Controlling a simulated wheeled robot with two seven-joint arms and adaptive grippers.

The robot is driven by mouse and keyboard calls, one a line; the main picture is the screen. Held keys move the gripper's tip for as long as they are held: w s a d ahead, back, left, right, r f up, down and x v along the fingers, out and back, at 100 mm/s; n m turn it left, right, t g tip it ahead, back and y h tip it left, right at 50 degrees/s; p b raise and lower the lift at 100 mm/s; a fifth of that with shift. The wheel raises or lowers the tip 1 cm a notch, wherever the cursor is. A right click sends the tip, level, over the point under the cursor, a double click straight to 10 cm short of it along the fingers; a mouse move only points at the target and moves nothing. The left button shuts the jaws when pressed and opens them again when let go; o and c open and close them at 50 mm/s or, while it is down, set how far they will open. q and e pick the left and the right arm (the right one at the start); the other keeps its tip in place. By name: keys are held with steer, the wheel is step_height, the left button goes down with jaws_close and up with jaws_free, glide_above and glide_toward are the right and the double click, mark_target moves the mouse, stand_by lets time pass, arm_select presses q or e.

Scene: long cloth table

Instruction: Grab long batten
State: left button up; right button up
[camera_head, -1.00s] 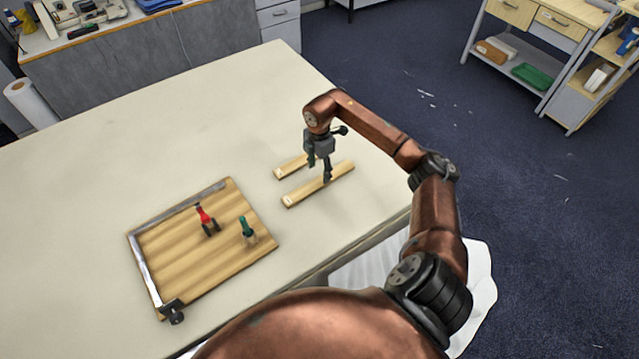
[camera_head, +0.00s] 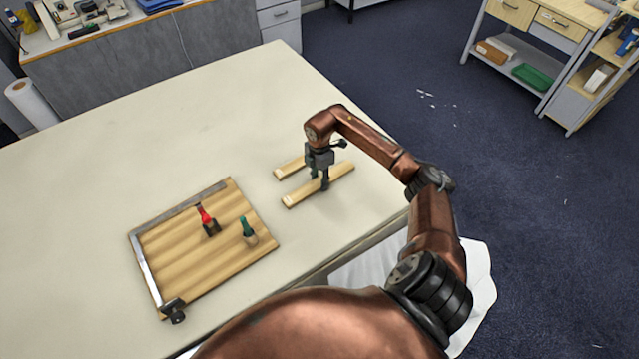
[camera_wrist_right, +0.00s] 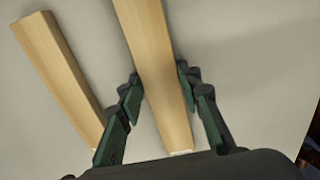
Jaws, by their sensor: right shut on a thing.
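The long batten (camera_head: 341,173) is a pale wooden strip lying flat on the table, nearer to me than a second, similar batten (camera_head: 286,170). My right gripper (camera_head: 320,184) points down over the long batten near its middle and is shut on it. In the right wrist view, the long batten (camera_wrist_right: 150,50) runs between the two dark green-padded fingers (camera_wrist_right: 160,84). The second batten (camera_wrist_right: 58,72) lies to the left, outside the fingers. In the head view my right gripper partly hides the second batten's far end. My left gripper does not show.
A wooden board (camera_head: 180,265) with metal edge strips lies to the left of the battens. A red-handled tool (camera_head: 204,216) and a green-handled tool (camera_head: 246,227) stand on it. The pale table (camera_head: 200,120) is clear behind the battens. Its right edge is near my right arm.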

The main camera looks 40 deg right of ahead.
steer(key=c, duration=0.6)
steer(key=shift+o, duration=0.2)
steer(key=shift+r, duration=0.1)
